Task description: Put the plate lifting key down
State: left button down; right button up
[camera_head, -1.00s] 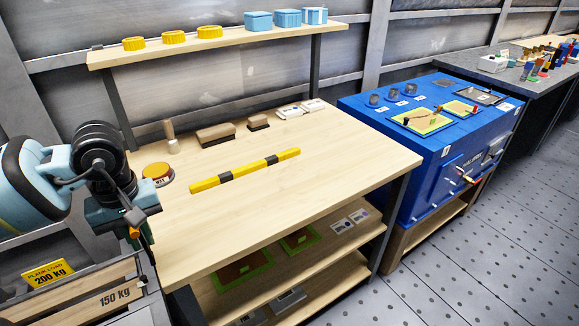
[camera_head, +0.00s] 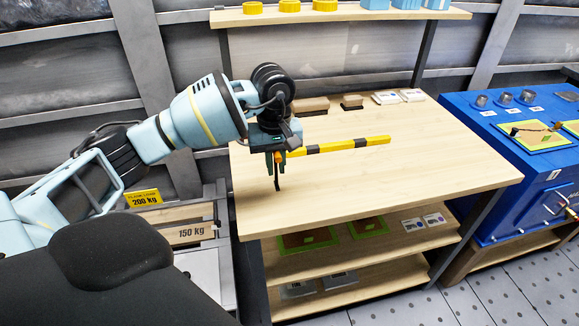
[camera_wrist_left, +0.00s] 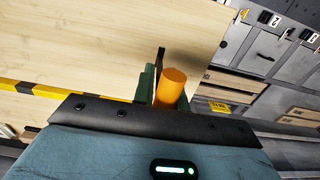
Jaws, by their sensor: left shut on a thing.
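My left gripper (camera_head: 275,160) is shut on the plate lifting key, which has an orange handle (camera_wrist_left: 172,88) and a thin dark shaft (camera_head: 278,184). The shaft hangs down below the fingers, over the front left part of the wooden workbench (camera_head: 345,185). I cannot tell whether its tip touches the bench top. In the left wrist view the green fingers (camera_wrist_left: 152,84) sit beside the orange handle, and the dark shaft end (camera_wrist_left: 161,57) shows past them. My right gripper is not in view.
A yellow and black bar (camera_head: 350,146) lies on the bench behind the gripper. Brown blocks (camera_head: 312,105) and small white boxes (camera_head: 400,96) stand along the back. The bench's front middle and right are clear. A plank rack (camera_head: 185,233) stands left; a blue cabinet (camera_head: 490,150) stands right.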

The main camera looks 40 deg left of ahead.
pick_arm(q)
jog(key=shift+w+d+f, duration=0.1)
jog(key=shift+w+d, duration=0.1)
jog(key=shift+w, duration=0.65)
jog(key=shift+w+d+f, duration=0.1)
jog(key=shift+w+d, duration=0.1)
jog(key=shift+w, duration=0.65)
jog(key=shift+w+f, duration=0.15)
jog(key=shift+f, duration=0.75)
jog(key=shift+w+f, duration=0.15)
jog(key=shift+f, duration=0.7)
jog(key=shift+f, duration=0.15)
jog(key=c, duration=1.4)
grip_release()
jog(key=shift+c, duration=0.2)
